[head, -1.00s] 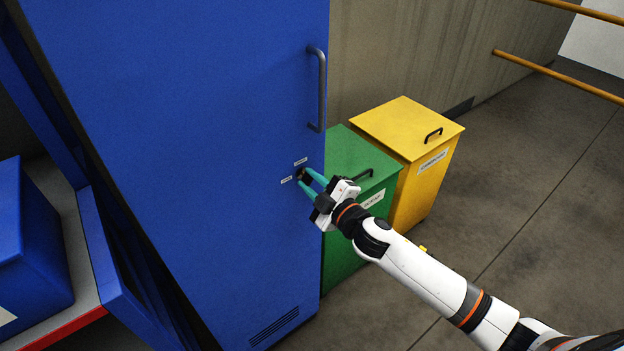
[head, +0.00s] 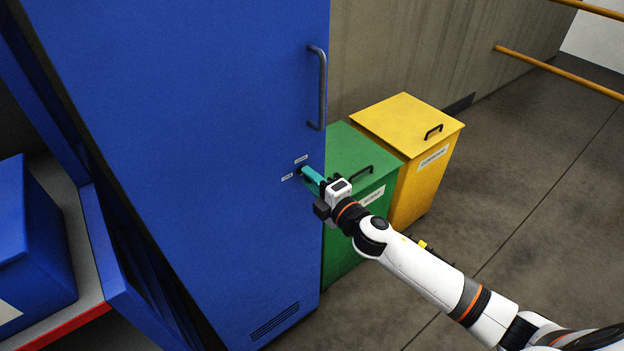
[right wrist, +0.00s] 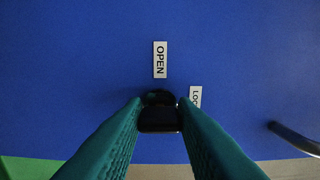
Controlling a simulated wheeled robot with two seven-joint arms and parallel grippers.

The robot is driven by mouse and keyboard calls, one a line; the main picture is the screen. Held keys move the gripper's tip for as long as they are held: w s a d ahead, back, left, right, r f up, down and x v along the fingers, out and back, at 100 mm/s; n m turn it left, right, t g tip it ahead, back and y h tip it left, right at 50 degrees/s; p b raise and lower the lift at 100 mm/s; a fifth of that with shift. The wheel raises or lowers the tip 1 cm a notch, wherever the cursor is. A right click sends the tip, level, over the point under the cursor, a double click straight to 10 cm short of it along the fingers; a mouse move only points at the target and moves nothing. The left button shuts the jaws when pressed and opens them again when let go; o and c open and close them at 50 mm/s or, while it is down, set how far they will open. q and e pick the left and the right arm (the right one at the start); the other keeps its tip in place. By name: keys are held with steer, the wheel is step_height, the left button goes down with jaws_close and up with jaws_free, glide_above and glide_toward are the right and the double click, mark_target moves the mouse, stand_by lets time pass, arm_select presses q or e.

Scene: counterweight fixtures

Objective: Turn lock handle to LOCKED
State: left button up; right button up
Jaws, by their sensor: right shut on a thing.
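The small black lock handle (right wrist: 160,120) is on the blue cabinet door (head: 210,110). It sits between the teal fingers of my right gripper (head: 305,173), which is shut on it. In the right wrist view a white OPEN label (right wrist: 160,60) lies above the handle. In the head view the fingers hide most of the handle, and the two labels are too small to read. Which label the handle points at, I cannot tell. My left gripper is not in view.
A dark vertical pull handle (head: 320,88) is on the door above the lock. A green bin (head: 345,250) and a yellow bin (head: 410,190) stand just right of the cabinet. A blue box (head: 35,245) is on a shelf at left. Floor at right is clear.

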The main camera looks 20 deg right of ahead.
stand_by(0.4)
steer(key=o, duration=1)
steer(key=shift+s, duration=0.1)
steer(key=b+v, duration=0.2)
steer(key=v, duration=0.9)
steer(key=shift+s+d+b, duration=0.1)
steer(key=shift+s+b, duration=0.3)
